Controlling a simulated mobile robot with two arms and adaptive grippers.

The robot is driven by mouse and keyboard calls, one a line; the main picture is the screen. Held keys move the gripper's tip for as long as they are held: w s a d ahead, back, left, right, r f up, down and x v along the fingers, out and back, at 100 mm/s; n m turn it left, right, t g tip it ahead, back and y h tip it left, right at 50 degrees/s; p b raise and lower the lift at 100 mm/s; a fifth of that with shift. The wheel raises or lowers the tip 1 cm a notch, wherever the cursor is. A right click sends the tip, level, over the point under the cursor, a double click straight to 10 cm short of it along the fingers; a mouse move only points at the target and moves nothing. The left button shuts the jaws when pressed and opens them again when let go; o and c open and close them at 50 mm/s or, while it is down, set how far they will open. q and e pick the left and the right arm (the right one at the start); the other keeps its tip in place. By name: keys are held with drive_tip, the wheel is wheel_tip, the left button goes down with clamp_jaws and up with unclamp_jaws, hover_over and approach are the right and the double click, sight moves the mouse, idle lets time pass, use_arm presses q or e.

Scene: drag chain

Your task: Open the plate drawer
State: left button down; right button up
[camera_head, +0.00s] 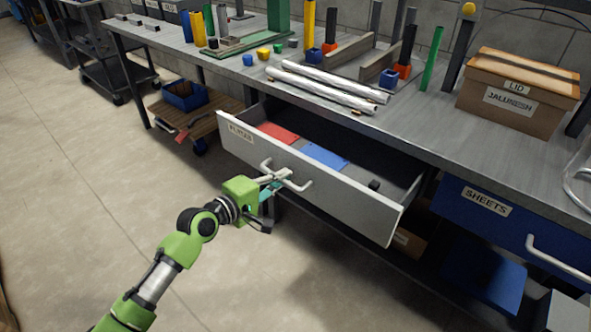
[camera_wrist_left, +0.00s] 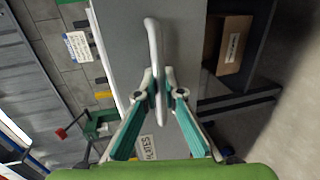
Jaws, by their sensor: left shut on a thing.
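The plate drawer (camera_head: 330,190) is pulled out from under the workbench in the head view, and its inside shows. A red plate (camera_head: 279,133) and a blue plate (camera_head: 325,156) lie in it, with a small dark block (camera_head: 374,184) near its right end. My left gripper (camera_head: 284,175) is at the drawer's front, shut on the white bar handle (camera_head: 304,186). In the left wrist view the gripper's fingers (camera_wrist_left: 159,92) close around the handle (camera_wrist_left: 153,40) from both sides. My right gripper is in neither view.
The workbench top (camera_head: 440,120) carries silver tubes (camera_head: 330,86), coloured posts and a cardboard box (camera_head: 520,90). A blue drawer marked SHEETS (camera_head: 500,220) is at the right. A low wooden cart (camera_head: 190,120) stands left of the drawer. The floor in front is clear.

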use_arm(q)
drive_tip(key=f+p+v, duration=0.1)
drive_tip(key=v, duration=0.6)
drive_tip(key=shift+f, duration=0.3)
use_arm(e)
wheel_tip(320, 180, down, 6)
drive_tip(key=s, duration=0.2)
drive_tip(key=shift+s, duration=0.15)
use_arm(q)
drive_tip(key=shift+s, duration=0.15)
drive_tip(key=shift+a, duration=0.1)
drive_tip(key=c, duration=2.1)
unclamp_jaws()
drive_tip(key=shift+c, duration=0.2)
drive_tip(key=shift+s, duration=0.1)
drive_tip(key=v, duration=1.2)
